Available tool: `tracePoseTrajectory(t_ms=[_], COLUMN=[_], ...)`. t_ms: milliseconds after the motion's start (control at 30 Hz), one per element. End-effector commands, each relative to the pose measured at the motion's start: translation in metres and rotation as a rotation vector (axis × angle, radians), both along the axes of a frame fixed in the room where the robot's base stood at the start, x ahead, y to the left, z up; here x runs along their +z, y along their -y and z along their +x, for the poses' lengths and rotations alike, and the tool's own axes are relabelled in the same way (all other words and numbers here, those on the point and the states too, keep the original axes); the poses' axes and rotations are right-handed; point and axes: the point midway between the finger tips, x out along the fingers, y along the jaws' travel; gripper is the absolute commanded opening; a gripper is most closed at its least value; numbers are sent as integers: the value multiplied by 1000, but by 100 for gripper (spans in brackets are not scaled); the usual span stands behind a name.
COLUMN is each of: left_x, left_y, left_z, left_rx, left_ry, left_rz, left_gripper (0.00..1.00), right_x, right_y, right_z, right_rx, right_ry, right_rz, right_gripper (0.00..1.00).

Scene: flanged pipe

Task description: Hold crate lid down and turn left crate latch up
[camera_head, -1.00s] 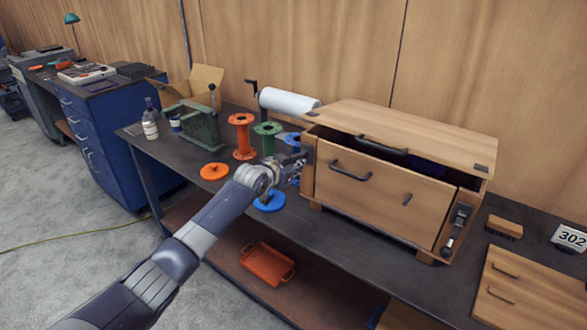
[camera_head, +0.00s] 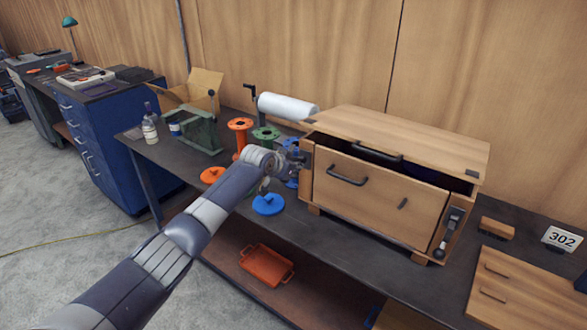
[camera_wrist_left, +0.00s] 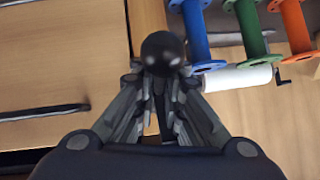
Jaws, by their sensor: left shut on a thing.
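The wooden crate (camera_head: 375,205) stands on the dark bench. Its lid (camera_head: 410,137) is on top with a dark gap below its front edge, so it is not flush. My left gripper (camera_head: 292,162) is at the crate's left front edge, where it and the arm hide most of the left latch. In the left wrist view, the fingers (camera_wrist_left: 163,75) are shut on the black ball knob (camera_wrist_left: 162,48) of the left latch. The right latch (camera_head: 449,232) hangs down, with its black knob at the bottom. My right gripper is not in view.
Orange, green and blue flanged spools (camera_head: 240,137) and a blue disc (camera_head: 268,204) are close to my left arm. A white roll (camera_head: 288,106) stands behind. A brush (camera_head: 497,229) and a wooden panel (camera_head: 525,290) lie right of the crate.

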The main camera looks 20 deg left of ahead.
Motion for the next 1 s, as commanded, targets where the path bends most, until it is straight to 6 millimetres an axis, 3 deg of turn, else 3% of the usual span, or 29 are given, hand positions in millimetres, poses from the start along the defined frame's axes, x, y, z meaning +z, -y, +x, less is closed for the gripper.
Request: tracePoseTrajectory(t_ms=[33,67,100,167,633,1000], left_x=[-13,-13,-13,-12,-2,22], left_y=[-2,-2,-2,-2,-2,-8], left_z=[-5,-5,-5,-4,-6,-37], left_rx=[0,0,0,1,0,0], left_ry=[-25,-25,-25,-25,-11,-9], left_rz=[10,10,10,9,3,3], left_gripper=[0,0,19,30,30,30], right_x=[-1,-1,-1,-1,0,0], right_y=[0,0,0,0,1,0], right_z=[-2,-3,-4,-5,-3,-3], right_rx=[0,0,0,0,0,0], right_ry=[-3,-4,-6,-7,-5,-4], right_rz=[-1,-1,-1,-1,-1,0], right_gripper=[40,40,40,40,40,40])
